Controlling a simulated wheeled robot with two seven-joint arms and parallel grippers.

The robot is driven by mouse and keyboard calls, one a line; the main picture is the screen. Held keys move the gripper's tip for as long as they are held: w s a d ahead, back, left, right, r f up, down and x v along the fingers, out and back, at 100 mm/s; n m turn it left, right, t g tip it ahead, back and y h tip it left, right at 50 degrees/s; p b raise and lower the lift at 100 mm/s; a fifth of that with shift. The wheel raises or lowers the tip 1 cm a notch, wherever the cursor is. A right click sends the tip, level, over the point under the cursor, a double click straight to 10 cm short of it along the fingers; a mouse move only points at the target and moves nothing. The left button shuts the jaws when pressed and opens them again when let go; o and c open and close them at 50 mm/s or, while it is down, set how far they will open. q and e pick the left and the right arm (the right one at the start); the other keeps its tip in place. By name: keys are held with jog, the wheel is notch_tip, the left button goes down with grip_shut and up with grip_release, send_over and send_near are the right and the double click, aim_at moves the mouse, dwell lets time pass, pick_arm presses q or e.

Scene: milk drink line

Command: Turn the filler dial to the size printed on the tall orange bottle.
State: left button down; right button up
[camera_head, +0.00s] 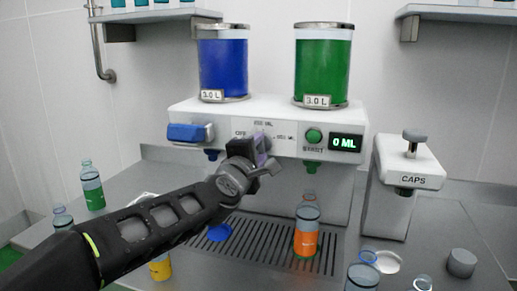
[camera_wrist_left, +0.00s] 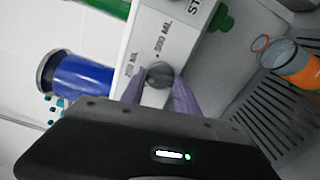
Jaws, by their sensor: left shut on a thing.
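The filler dial (camera_wrist_left: 160,72) is a grey round knob on the white filler front, with size marks in ML around it. Which mark it points to I cannot tell. My left gripper (camera_head: 262,152) is at the dial and mostly hides it in the head view. In the left wrist view its two purple fingers (camera_wrist_left: 161,88) are shut on the dial, one on each side. The tall orange bottle (camera_head: 305,242) stands upright under the green nozzle, with a clear upper part. It also shows in the left wrist view (camera_wrist_left: 301,70). Its printed size is not readable. My right gripper is out of view.
The filler carries a blue tank (camera_head: 223,65) and a green tank (camera_head: 322,70). Its display (camera_head: 345,143) reads 0 ML, beside a green START button (camera_head: 313,136). The caps dispenser (camera_head: 408,165) stands at right. Several bottles stand around the slotted grate (camera_head: 262,250).

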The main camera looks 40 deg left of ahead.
pick_arm(q)
jog(key=m, duration=0.3)
jog(key=shift+f+m, duration=0.1)
jog(key=shift+m, duration=0.3)
jog(key=m+p, duration=0.1)
jog(key=m, duration=0.2)
jog(key=shift+m, duration=0.3)
jog(key=m, duration=0.6)
jog(key=shift+f+p, duration=0.1)
jog(key=shift+p, duration=0.25)
jog(key=shift+m, duration=0.3)
jog(key=c, duration=0.9)
grip_release()
